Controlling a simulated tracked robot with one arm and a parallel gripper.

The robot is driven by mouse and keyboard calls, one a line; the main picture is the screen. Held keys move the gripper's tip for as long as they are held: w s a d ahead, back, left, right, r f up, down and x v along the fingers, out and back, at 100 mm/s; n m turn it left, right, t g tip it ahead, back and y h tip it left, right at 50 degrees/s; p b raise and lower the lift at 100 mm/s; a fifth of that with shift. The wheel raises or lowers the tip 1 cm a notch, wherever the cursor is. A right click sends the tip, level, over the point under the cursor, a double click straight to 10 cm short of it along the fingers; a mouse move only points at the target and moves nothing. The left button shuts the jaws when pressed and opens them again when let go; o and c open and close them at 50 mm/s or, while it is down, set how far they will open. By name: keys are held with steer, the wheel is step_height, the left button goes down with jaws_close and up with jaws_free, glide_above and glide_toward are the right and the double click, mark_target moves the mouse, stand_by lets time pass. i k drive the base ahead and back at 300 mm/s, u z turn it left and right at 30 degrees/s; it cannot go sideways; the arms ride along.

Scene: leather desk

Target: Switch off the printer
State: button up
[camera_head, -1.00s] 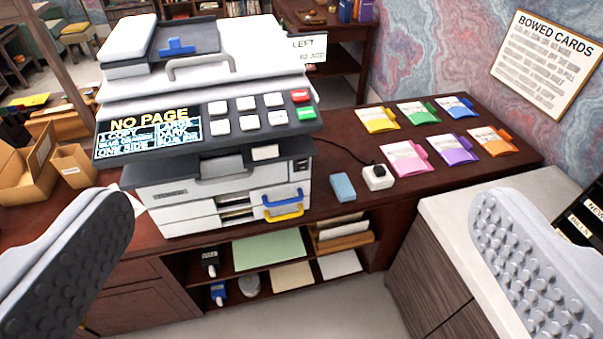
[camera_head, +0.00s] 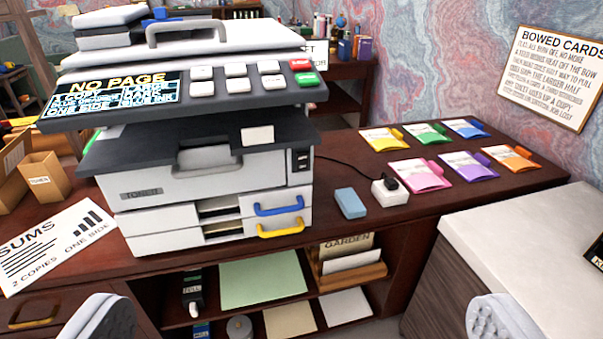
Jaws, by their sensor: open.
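The printer (camera_head: 160,178) stands on the dark wooden desk, with a lit screen (camera_head: 117,93) reading "NO PAGE". Its sloped panel holds several white keys, a red key (camera_head: 301,65) and a green key (camera_head: 306,78). A dark rocker switch (camera_head: 302,160) sits on the front at the right. Below are two trays with a blue handle (camera_head: 279,205) and a yellow handle (camera_head: 281,228). My gripper (camera_head: 300,325) is open and empty, its two grey fingers wide apart at the bottom of the view, apart from the printer.
Right of the printer lie a blue block (camera_head: 350,203), a white socket box (camera_head: 390,192) with a black plug and cable, and several coloured card packs (camera_head: 420,175). A "SUMS" sheet (camera_head: 55,245) lies at left. A pale-topped cabinet (camera_head: 530,225) stands at right.

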mark_target(303, 158)
steer(key=u, duration=0.7)
steer(key=i, duration=0.35)
steer(key=z, duration=0.25)
